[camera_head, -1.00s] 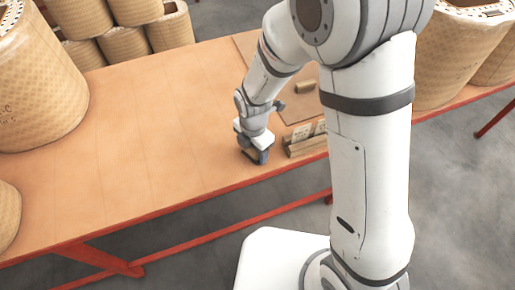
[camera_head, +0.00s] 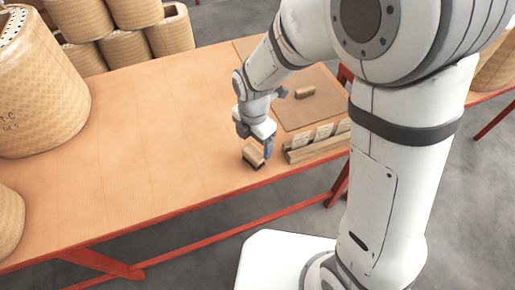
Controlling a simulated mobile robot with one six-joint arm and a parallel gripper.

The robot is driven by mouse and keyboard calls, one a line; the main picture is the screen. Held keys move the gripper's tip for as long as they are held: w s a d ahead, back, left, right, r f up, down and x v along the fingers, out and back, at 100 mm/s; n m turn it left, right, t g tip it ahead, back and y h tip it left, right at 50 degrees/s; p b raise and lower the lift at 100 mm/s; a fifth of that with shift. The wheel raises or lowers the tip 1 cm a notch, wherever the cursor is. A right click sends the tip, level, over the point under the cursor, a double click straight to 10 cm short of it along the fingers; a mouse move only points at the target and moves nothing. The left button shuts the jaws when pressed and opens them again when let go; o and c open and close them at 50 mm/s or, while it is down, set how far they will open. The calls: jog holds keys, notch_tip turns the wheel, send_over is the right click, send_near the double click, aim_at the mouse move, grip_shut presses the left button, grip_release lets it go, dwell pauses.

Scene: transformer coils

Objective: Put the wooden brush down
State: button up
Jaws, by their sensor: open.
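The wooden brush (camera_head: 253,155) is a small tan block with a dark underside. It rests on the wooden table (camera_head: 150,130) near the front edge. My gripper (camera_head: 257,146) is open just above and behind the brush, its dark fingers pointing down. One finger shows at the brush's right side. I cannot tell whether the fingers touch the brush.
A wooden holder with several upright cards (camera_head: 318,143) stands close to the right of my gripper. A brown board (camera_head: 308,110) with a small wooden block (camera_head: 305,92) on it lies behind. Large coils (camera_head: 40,85) stand on the left; the table's middle is clear.

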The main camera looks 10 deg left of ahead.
aim_at(256, 150)
notch_tip(256, 150, up, 5)
jog(key=shift+f, duration=0.2)
jog(key=s+d+r+m, duration=0.2)
jog(key=d+r+m, duration=0.1)
jog(key=d+m, duration=0.5)
jog(key=s+d+r+m+t, duration=0.1)
jog(key=d+r+m, duration=0.3)
jog(key=d+m, duration=0.4)
jog(key=s+d+r+m+t, duration=0.1)
jog(key=s+d+r+m, duration=0.2)
jog(key=d+m, duration=0.5)
jog(key=s+m, duration=0.1)
jog(key=m, duration=0.3)
jog(key=shift+r+m, duration=0.15)
jog(key=shift+m, duration=0.25)
jog(key=shift+p, duration=0.3)
